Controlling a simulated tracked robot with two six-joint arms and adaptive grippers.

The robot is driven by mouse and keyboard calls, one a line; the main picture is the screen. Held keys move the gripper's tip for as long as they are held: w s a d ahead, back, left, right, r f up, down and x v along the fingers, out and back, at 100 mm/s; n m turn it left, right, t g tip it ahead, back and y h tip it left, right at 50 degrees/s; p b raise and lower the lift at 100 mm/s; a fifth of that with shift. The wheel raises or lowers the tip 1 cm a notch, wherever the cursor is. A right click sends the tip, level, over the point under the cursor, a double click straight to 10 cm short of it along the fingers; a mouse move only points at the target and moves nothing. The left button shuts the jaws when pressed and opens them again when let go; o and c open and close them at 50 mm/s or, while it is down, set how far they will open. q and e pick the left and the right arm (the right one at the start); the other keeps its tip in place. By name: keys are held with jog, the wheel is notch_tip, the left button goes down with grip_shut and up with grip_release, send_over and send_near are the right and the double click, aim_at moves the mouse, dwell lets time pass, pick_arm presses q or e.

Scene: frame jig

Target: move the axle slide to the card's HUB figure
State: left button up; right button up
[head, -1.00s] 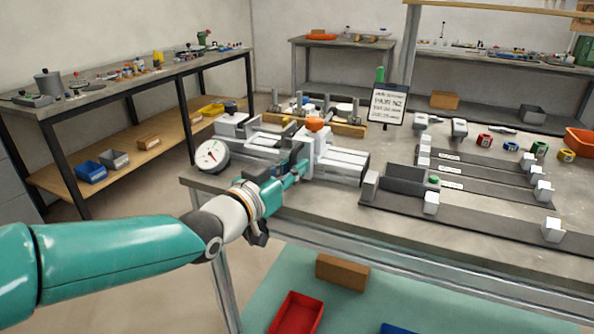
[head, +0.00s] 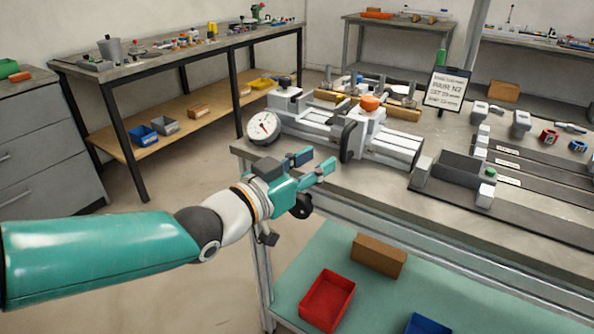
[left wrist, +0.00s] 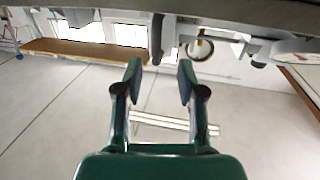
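The axle slide is a pale grey carriage (head: 366,122) with an orange knob (head: 369,103) on a metal rail (head: 398,150) along the bench. A black handwheel (head: 348,141) stands on its near side. A white dial gauge (head: 262,128) with a red needle sits at the rail's left end. The card (head: 446,90) stands upright behind the rail; its small print, including any HUB figure, is too small to read. My left gripper (head: 322,162) is open and empty, in front of the rail and apart from the handwheel. Its spread fingers show in the left wrist view (left wrist: 159,78).
Grey fixtures with a dark open box (head: 462,167) lie to the right on the bench. The bench's front edge (head: 380,200) is near my left gripper. Below, a shelf holds a red bin (head: 327,300) and a brown block (head: 379,255). Floor to the left is clear.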

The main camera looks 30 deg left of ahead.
pick_arm(q)
jog(key=v, duration=0.4)
dwell(0.5)
